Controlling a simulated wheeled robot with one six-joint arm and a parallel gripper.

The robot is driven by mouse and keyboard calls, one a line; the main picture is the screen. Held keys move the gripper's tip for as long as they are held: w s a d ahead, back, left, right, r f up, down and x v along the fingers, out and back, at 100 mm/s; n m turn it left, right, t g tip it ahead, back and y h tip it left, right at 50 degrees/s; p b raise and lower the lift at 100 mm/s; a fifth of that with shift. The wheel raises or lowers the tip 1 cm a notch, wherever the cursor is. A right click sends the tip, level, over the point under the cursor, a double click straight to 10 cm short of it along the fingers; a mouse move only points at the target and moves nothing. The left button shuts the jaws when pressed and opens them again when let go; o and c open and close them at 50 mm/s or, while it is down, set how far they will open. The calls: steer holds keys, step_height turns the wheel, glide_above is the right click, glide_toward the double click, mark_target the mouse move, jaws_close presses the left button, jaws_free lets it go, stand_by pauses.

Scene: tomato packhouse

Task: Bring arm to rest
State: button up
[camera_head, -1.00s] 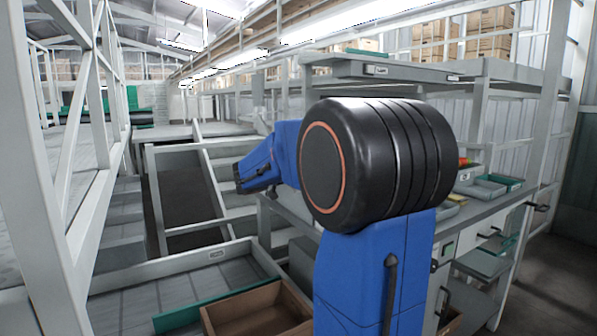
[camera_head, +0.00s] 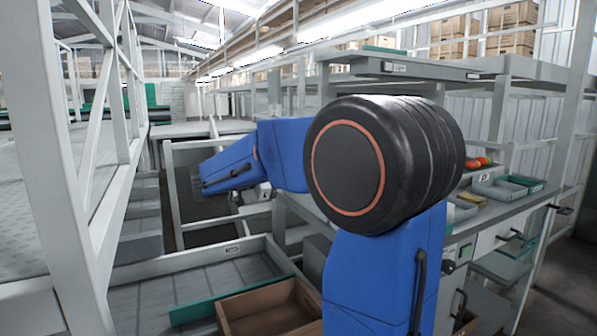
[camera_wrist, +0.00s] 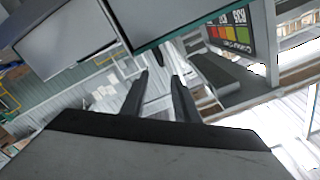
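My gripper (camera_wrist: 160,76) shows in the wrist view with its two dark fingers apart. I see nothing held between them. In the head view my blue arm stands in the middle foreground, with a large black joint in front. Its forearm reaches left and slightly down over the white-framed conveyor area. I cannot make out the fingers in the head view.
A brown open box (camera_head: 268,310) stands in a grey tray area at the bottom. A bench (camera_head: 510,212) at right holds grey bins (camera_head: 497,190) and red tomatoes (camera_head: 478,163). White railings (camera_head: 75,190) rise at left. A colour chart (camera_wrist: 232,38) shows in the wrist view.

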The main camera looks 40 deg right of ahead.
steer(key=shift+w+a, duration=0.1)
steer(key=shift+a, duration=0.4)
steer(key=s+a+f+n+t+y, duration=0.2)
steer(key=s+a+f+n+y, duration=0.15)
steer(key=s+f+n, duration=0.4)
steer(key=s+a+f+n+t+y, duration=0.2)
steer(key=s+a+f+n+y, duration=0.1)
steer(key=s+f+n+y, duration=0.4)
steer(key=s+a+f+n+t+y, duration=0.2)
steer(key=a+f+n, duration=0.4)
steer(key=a, duration=0.3)
steer(key=s+a+f+n+t+y, duration=0.3)
steer(key=s+a+f+n+y, duration=0.1)
steer(key=a, duration=0.6)
step_height(320, 180, down, 3)
steer(key=n+y, duration=0.1)
steer(key=n, duration=0.2)
steer(key=shift+s, duration=0.35)
